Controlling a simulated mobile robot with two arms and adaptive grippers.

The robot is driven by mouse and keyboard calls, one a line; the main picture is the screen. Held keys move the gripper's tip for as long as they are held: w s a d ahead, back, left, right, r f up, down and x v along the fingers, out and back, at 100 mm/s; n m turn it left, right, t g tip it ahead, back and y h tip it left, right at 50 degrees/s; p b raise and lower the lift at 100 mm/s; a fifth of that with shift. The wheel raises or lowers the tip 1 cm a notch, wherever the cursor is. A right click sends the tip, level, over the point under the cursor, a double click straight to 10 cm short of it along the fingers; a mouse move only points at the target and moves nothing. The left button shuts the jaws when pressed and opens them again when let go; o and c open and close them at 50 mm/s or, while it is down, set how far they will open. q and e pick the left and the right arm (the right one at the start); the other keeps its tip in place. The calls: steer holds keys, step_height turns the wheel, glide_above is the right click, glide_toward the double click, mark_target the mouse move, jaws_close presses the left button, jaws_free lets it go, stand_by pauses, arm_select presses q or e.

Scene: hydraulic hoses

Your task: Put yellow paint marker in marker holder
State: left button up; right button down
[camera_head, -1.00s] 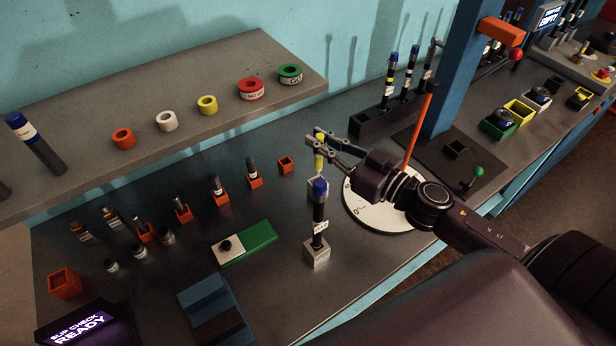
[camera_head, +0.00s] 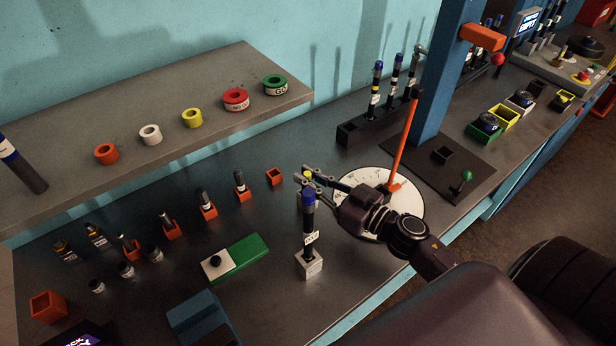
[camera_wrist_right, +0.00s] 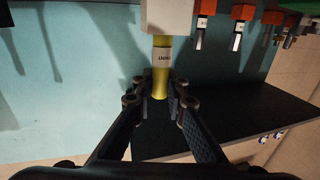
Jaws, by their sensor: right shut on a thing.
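The yellow paint marker (camera_head: 309,174) shows in the head view only as a small yellow end between the fingertips of my right gripper (camera_head: 306,178). In the right wrist view, which looks upside down, the yellow marker (camera_wrist_right: 160,82) with a white label stands between the fingers of my right gripper (camera_wrist_right: 160,95), which is shut on it. Its far end meets the pale grey marker holder (camera_wrist_right: 166,15) and appears to be inside it. In the head view the holder is mostly hidden behind a blue-capped hose piece (camera_head: 309,212). My left gripper is not in view.
The blue-capped piece stands in a grey block (camera_head: 309,264) close in front of my right gripper. A round white dial (camera_head: 408,205) with an orange lever (camera_head: 403,140) lies under my right arm. Orange holders (camera_head: 274,177) stand to the left. A shelf (camera_head: 60,185) carries coloured rings.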

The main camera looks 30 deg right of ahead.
steer(key=shift+f, duration=0.2)
steer(key=c, duration=1.9)
jaws_free()
steer(key=shift+r, duration=0.1)
steer(key=shift+c, duration=0.2)
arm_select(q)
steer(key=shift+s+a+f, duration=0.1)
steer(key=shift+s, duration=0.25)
arm_select(e)
steer(key=shift+r, duration=0.2)
steer(key=shift+s+d+f, duration=0.1)
steer(key=shift+s+f, duration=0.05)
steer(key=shift+s, duration=0.15)
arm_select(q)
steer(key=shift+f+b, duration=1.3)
arm_select(e)
steer(key=v, duration=1.1)
steer(key=shift+s+r, duration=0.2)
steer(key=shift+d, duration=0.1)
